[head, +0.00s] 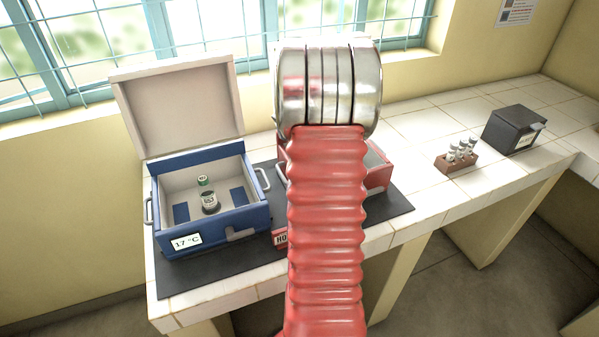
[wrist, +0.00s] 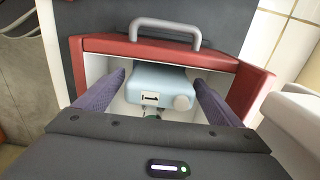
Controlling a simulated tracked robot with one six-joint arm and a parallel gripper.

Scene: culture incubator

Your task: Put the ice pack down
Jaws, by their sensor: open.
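The ice pack is a light blue block (wrist: 157,84) with a pale round cap and a small white label. In the wrist view it is inside the red box (wrist: 255,90), near the side with the grey handle. My gripper (wrist: 159,79) is open, with one purple finger on each side of the ice pack. Narrow gaps seem to show beside it. I cannot tell whether the pack rests on the box floor. In the head view my arm hides the ice pack and most of the red box (head: 378,176).
A blue box (head: 209,224) with its lid (head: 180,106) raised holds two small vials (head: 209,202) and shows 17 °C. Both boxes stand on a dark mat (head: 400,203). A vial rack (head: 457,163) and a dark grey box (head: 513,130) stand right. Counter between is clear.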

